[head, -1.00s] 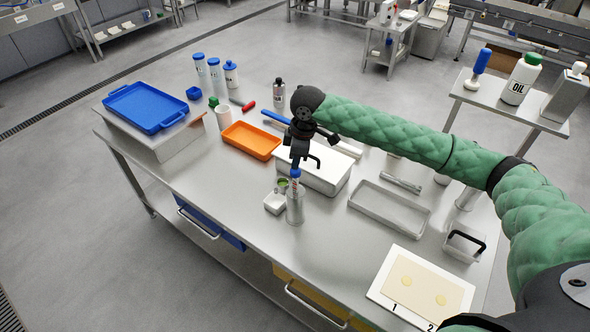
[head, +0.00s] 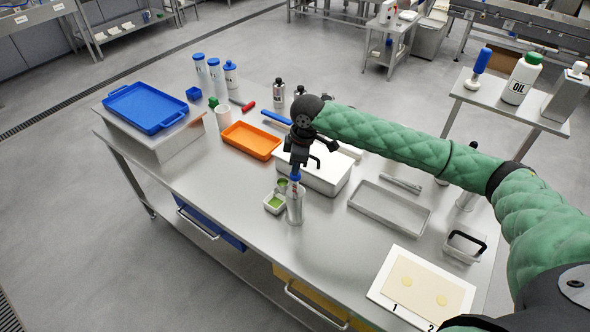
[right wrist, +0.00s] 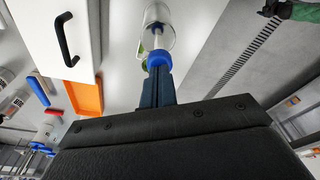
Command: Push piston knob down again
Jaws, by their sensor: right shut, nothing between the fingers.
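The piston dispenser is an upright clear and grey cylinder (head: 295,208) near the table's front edge. Its blue knob (head: 294,179) sits on top, and it also shows in the right wrist view (right wrist: 158,58) with a pale rod leading to the cylinder. My right gripper (head: 296,170) is shut and empty, pointing down with its fingertips against the knob. A small white dish (head: 267,206) with green filling stands just left of the dispenser. A black end on a green sleeve, seemingly my left gripper (right wrist: 268,9), shows small in the right wrist view; its jaws are unclear.
A white box with a black handle (head: 322,181) stands close behind the dispenser. An orange tray (head: 250,141) lies behind left, a metal tray (head: 390,207) to the right. A white board with a dough sheet (head: 385,291) lies front right. The table's front edge is near.

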